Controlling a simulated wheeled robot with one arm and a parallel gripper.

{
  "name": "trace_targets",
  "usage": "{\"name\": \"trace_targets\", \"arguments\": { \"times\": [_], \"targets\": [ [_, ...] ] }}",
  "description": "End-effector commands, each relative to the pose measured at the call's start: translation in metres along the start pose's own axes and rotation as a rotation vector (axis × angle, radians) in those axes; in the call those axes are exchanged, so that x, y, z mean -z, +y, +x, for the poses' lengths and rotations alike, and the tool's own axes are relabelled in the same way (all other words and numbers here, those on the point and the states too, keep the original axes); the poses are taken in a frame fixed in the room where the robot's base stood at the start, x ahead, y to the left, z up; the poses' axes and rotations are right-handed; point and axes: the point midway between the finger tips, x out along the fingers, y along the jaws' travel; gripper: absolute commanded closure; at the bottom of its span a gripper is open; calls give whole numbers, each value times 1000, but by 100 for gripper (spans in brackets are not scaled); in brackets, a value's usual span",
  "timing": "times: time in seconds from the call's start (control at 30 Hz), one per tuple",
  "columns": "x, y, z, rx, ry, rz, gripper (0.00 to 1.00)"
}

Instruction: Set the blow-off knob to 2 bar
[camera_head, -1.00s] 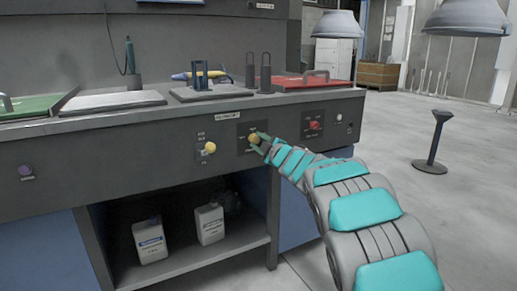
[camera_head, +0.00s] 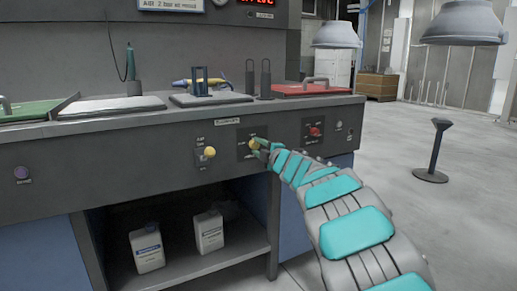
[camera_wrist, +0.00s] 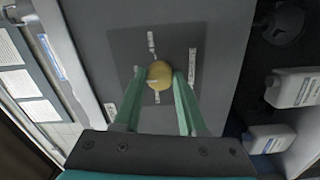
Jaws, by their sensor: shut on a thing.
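A round yellow knob (camera_head: 254,143) sits on a dark square plate on the bench's front panel. In the wrist view the knob (camera_wrist: 159,75) is between the tips of my two green fingers, with small white labels around it. My gripper (camera_head: 260,147) is shut on this knob, and it also shows in the wrist view (camera_wrist: 160,82). A second yellow knob (camera_head: 209,152) is to its left on the panel. The label lettering is too small to read, so I cannot tell the knob's setting or which yellow knob is the blow-off one.
A red knob (camera_head: 315,132) is to the right and a purple button (camera_head: 22,173) at far left. A sign (camera_head: 172,4) above mentions air and 2 bar. White jugs (camera_head: 147,248) stand on the lower shelf. Open floor (camera_head: 410,215) lies to the right.

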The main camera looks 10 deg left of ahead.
Motion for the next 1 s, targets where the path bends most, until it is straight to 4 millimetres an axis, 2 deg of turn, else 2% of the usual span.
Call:
{"name": "trace_targets", "arguments": {
  "times": [0.1,0.13,0.4,0.77,1.0],
  "targets": [
    [1,-2,0,3,1,-1,100],
    [1,-2,0,3,1,-1,58],
    [0,-1,0,2,1,0,29],
    [0,-1,-2,1,0,1,29],
    [-1,0,-20,1,-4,-1,29]
  ]
}}
